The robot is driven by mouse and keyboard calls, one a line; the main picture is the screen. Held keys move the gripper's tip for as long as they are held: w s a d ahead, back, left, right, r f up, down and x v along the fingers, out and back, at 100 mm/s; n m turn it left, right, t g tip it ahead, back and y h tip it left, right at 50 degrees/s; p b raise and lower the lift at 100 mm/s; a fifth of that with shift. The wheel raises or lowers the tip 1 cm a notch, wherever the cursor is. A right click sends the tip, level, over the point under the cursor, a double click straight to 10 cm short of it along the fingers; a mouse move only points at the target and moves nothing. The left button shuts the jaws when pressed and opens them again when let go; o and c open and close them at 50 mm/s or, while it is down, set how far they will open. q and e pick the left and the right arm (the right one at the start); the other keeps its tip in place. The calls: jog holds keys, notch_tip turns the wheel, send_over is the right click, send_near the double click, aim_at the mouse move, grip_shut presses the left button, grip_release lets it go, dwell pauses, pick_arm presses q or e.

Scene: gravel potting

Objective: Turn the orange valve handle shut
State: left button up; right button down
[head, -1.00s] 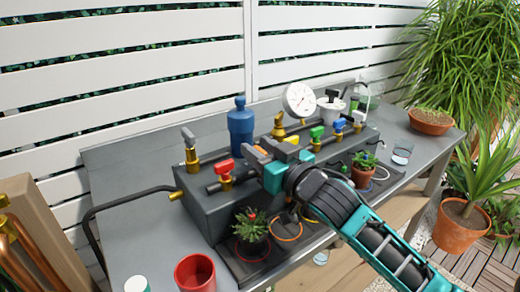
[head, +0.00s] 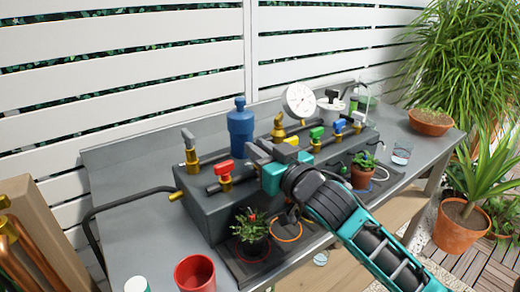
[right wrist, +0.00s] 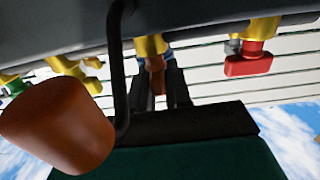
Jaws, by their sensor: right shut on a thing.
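The orange valve handle (right wrist: 155,77) shows in the right wrist view between the two dark fingers of my right gripper (right wrist: 160,85), below a brass valve body (right wrist: 150,45). The fingers are shut on it. In the head view my right gripper (head: 259,152) is at the front of the grey manifold block (head: 205,202), between the red handle (head: 224,168) and the yellow handle (head: 290,142). There the gripper hides the orange handle. How far the handle is turned, I cannot tell. My left gripper is not in view.
Green (head: 316,133) and blue (head: 339,126) handles stand further right. A flowering potted plant (head: 250,228) and a small terracotta pot (head: 361,176) stand before the block, close to my right arm. A red cup (head: 195,272) is at the front left. A black pipe (head: 115,202) bends off the block's left.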

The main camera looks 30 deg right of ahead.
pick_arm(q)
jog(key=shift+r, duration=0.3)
pick_arm(e)
jog(key=shift+m+h, duration=0.4)
jog(key=shift+h, duration=0.2)
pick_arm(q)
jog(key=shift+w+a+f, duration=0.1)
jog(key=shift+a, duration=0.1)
pick_arm(e)
jog(key=shift+m+h, duration=0.3)
jog(key=shift+h, duration=0.2)
jog(key=c, duration=1.1)
grip_release()
jog(key=shift+c, duration=0.2)
pick_arm(q)
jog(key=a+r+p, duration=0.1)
jog(key=p, duration=0.2)
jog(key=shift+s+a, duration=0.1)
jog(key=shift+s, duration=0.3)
pick_arm(e)
jog(key=s, duration=1.3)
